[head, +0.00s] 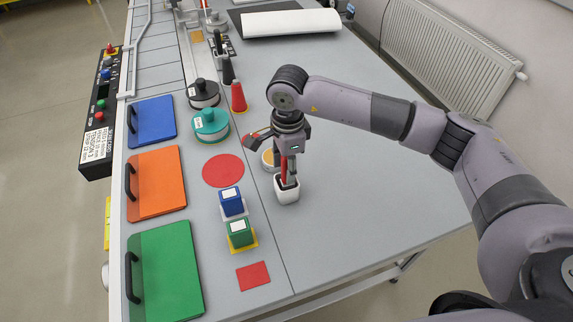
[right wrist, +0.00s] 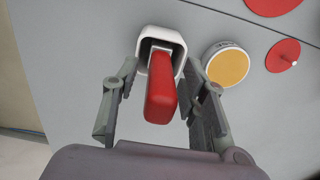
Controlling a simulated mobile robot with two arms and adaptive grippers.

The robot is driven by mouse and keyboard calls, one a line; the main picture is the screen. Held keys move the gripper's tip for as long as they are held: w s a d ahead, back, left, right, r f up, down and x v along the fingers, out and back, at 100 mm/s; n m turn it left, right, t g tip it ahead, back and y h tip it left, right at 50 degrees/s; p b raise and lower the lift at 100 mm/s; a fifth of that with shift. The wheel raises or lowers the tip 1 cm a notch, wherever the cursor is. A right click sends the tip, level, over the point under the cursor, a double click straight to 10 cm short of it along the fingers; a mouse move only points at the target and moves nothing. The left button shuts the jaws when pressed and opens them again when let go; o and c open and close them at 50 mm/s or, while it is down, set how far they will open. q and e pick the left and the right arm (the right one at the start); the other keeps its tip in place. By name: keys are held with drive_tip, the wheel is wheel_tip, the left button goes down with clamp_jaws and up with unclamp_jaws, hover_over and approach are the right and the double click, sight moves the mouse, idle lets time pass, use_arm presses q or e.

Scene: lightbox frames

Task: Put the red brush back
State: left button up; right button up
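The red brush (head: 284,168) stands handle-up in a white holder (head: 287,194) on the table. The brush handle also shows in the right wrist view (right wrist: 161,92), with the holder's white rim (right wrist: 150,36) around its lower end; the bristles are hidden. My right gripper (head: 289,168) points down from above, with its fingers on either side of the handle. In the right wrist view the fingers (right wrist: 161,66) are apart, and a gap shows on each side of the handle. My left gripper is not in view.
Close by are a round yellow-topped container (head: 267,160), a red disc with a knob (right wrist: 283,56) and a flat red circle (head: 223,171). Blue (head: 232,200) and green (head: 240,232) blocks stand to the left. The table (head: 370,200) is clear to the right.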

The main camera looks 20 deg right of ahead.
drive_tip(key=shift+r, duration=0.35)
wheel_tip(320, 180, up, 11)
drive_tip(key=b, duration=0.4)
drive_tip(key=shift+f+b, duration=0.1)
drive_tip(key=shift+b, duration=0.2)
drive_tip(key=shift+r, duration=0.4)
drive_tip(key=shift+d, duration=0.1)
